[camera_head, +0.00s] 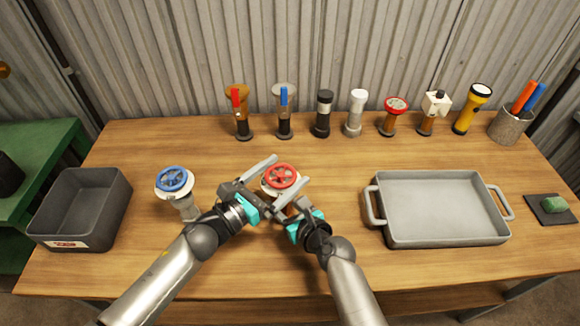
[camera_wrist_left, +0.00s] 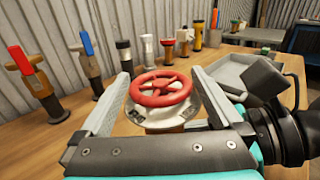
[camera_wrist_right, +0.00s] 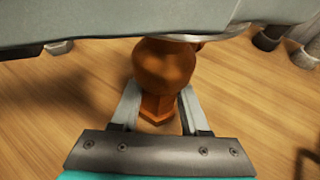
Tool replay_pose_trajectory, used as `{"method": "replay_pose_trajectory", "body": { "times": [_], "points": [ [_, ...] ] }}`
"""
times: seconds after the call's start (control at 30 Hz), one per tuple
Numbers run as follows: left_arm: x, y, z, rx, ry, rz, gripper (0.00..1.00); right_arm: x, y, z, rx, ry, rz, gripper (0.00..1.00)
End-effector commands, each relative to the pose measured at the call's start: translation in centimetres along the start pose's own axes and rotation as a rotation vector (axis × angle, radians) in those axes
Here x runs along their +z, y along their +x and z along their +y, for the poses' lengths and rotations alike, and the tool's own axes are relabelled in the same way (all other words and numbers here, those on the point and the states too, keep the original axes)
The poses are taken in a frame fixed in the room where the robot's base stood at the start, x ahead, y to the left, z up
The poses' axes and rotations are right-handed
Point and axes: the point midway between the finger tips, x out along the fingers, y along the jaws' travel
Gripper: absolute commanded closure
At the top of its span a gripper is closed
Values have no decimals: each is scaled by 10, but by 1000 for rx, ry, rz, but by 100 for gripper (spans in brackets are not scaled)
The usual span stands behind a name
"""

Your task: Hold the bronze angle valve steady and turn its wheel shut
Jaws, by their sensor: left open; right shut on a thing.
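The bronze angle valve stands upright near the middle of the table, with a red wheel (camera_head: 282,176) on a whitish collar. In the right wrist view its orange-brown body (camera_wrist_right: 165,75) is between the fingers of my right gripper (camera_wrist_right: 160,100), which is shut on it low down. My left gripper (camera_head: 290,169) is open, with one finger on either side of the red wheel. In the left wrist view the wheel (camera_wrist_left: 160,90) lies between the spread fingers, and I see a gap at its left side. In the head view my grippers hide most of the valve's body.
A blue-wheeled valve (camera_head: 174,180) stands left of my left gripper. A grey bin (camera_head: 80,200) is at the far left and a grey handled tray (camera_head: 440,205) at right. Several valves and flashlights line the back, with a pen cup (camera_head: 508,126) and a green-topped pad (camera_head: 553,208) at right.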

Motion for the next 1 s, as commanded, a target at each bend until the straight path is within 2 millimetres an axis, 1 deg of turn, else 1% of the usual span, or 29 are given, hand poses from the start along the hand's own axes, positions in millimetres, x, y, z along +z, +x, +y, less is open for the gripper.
{"method": "replay_pose_trajectory", "body": {
  "times": [0.03, 0.2, 0.33, 0.57, 1.0],
  "points": [
    [1, 8, 0, 0, -1, -2, 0, 3, 0, 0, -1, 0, -5, 100],
    [0, 21, 0, 0, 0, 0, 0, 3, 0, 0, -1, 0, -5, 100],
    [0, 25, 0, -1, 1, 0, 0, 3, 0, 0, -1, 0, -5, 100],
    [0, 25, 0, -1, 1, 0, 1, 3, 0, 0, -1, 0, -5, 100],
    [0, 24, 0, -1, 0, 0, 51, 3, 0, 0, -2, 0, -5, 100]
  ]
}}
